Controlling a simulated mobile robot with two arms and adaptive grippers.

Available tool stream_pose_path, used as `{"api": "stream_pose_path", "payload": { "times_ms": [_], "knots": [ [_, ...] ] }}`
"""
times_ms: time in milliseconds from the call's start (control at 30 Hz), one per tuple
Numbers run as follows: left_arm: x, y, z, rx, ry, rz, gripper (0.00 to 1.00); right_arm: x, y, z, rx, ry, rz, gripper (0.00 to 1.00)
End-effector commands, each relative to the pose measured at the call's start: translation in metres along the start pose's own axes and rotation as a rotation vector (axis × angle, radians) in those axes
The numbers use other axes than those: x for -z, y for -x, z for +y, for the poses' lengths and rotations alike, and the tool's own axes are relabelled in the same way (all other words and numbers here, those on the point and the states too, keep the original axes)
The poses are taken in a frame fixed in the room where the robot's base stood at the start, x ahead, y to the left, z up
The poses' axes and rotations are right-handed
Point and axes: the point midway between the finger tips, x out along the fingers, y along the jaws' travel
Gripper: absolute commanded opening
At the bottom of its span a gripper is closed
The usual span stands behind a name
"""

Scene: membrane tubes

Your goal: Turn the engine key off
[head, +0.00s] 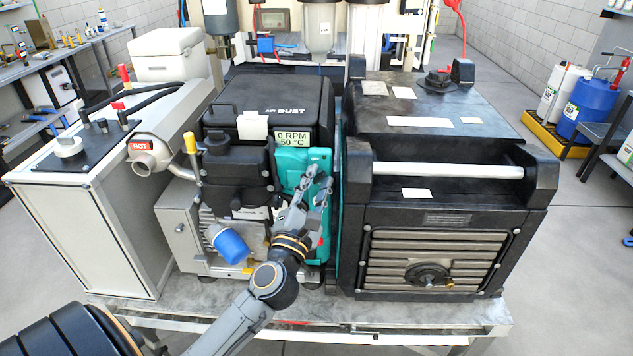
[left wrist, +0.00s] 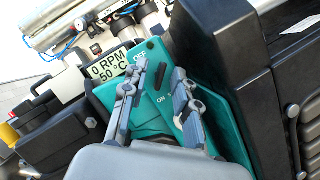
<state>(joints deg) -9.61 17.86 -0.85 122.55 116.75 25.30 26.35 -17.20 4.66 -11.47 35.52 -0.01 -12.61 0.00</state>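The teal engine panel (head: 291,162) is on the front of the engine; it also shows in the left wrist view (left wrist: 222,45). In that view it carries an OFF label (left wrist: 140,57), an ON label (left wrist: 163,103) and a black key-like lever (left wrist: 173,79) between them. My left gripper (head: 317,179) is in front of this panel, its fingers spread. In the left wrist view the fingers (left wrist: 160,78) stand either side of the lever, and I cannot tell whether they touch it. The display (head: 292,139) reads 0 RPM and 50 °C. My right gripper is not in view.
A black machine (head: 440,215) with a slatted front stands close right of the panel. A blue filter (head: 229,244) and a yellow-handled lever (head: 192,150) are left of my gripper. A white cabinet (head: 100,225) is at the far left. Open floor lies to the right.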

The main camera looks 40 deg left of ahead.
Motion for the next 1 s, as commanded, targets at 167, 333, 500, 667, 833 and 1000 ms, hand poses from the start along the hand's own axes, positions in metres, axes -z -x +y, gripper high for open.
{"api": "stream_pose_path", "payload": {
  "times_ms": [167,333,500,667,833,1000],
  "knots": [
    [0.0,0.0,0.0,0.0,0.0,0.0,0.0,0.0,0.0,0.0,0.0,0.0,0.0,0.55],
    [0.0,0.0,0.0,0.0,0.0,0.0,0.0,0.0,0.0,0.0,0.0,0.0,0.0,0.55],
    [0.001,0.001,-0.001,-0.006,0.014,0.001,0.0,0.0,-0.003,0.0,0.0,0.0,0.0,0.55],
    [0.002,0.001,-0.002,-0.028,0.064,0.001,0.0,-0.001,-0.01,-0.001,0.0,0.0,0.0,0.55],
    [0.003,0.001,-0.004,-0.07,0.166,0.002,0.0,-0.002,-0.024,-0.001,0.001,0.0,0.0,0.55],
    [0.003,0.002,-0.006,-0.126,0.3,0.001,0.0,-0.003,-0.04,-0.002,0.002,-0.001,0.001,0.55]
  ]
}}
